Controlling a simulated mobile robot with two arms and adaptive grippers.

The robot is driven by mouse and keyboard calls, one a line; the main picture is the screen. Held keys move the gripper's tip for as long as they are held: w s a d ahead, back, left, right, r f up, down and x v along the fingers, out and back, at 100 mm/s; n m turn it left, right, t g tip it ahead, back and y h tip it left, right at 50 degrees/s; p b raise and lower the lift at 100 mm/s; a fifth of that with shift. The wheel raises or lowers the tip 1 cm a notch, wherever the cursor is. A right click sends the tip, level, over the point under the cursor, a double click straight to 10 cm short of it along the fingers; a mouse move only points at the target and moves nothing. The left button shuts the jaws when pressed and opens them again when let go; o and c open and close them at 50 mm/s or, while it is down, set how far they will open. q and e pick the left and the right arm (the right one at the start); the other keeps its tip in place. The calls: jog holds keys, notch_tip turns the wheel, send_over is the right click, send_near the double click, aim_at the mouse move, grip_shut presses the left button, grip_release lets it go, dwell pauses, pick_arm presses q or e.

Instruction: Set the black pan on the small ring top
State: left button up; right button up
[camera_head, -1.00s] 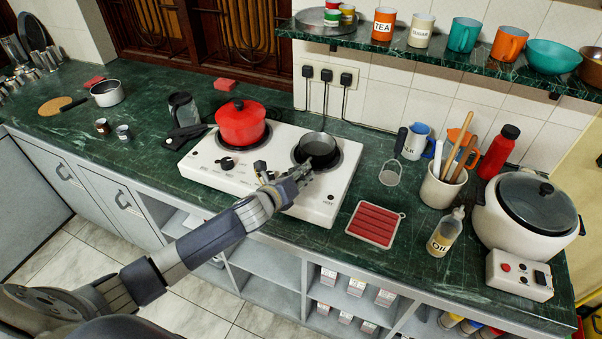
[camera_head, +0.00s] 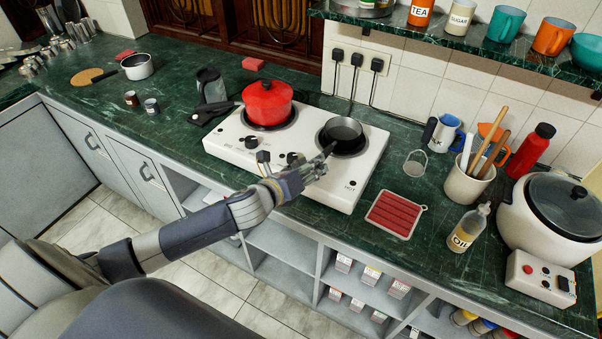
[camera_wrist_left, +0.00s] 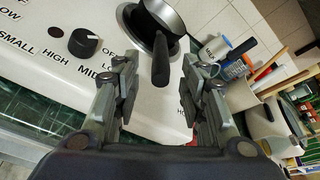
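The black pan (camera_head: 342,130) sits on the right ring of the white stove (camera_head: 352,185). Its handle points toward the front of the stove. In the left wrist view the pan (camera_wrist_left: 163,14) is at the top, with its black handle (camera_wrist_left: 161,66) pointing down between my finger lines. My left gripper (camera_head: 316,170) is at the stove's front, just short of the handle end. In the wrist view my left gripper (camera_wrist_left: 157,95) has its fingers wide apart, with nothing held. A red lidded pot (camera_head: 267,102) covers much of the left ring. My right gripper is not in view.
Stove knobs (camera_head: 252,142) stand along the front, close to my left gripper. A red trivet (camera_head: 396,213) lies right of the stove. A utensil crock (camera_head: 468,182), an oil bottle (camera_head: 467,228) and a large cooker (camera_head: 552,218) stand farther right. A shelf (camera_head: 460,45) overhangs the back.

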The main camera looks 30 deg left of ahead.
pick_arm(q)
jog(key=v, duration=0.4)
jog(key=shift+s+r, duration=0.1)
jog(key=shift+s, duration=0.05)
dwell(0.4)
